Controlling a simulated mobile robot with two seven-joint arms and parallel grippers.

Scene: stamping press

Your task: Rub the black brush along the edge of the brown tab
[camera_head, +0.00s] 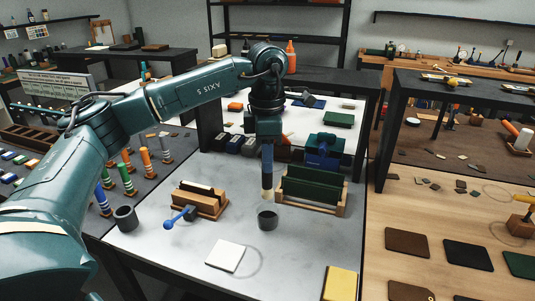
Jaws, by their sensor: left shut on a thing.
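My left gripper (268,146) points straight down above the grey work table and is shut on an upright tool (267,178). The tool has a blue upper part, a pale band and a dark lower end. I cannot tell whether it is the black brush. It hangs just behind a dark round cup (268,222), in front of the wooden rack's left end. A brown tab (407,243) with a small hole lies flat on the wooden table at the right, well away from the gripper. Another brown piece (409,291) is cut off below it. My right gripper is not in view.
A wooden rack (311,204) with dark green slabs stands right of the tool. Black (468,254) and green (520,265) tabs lie right.

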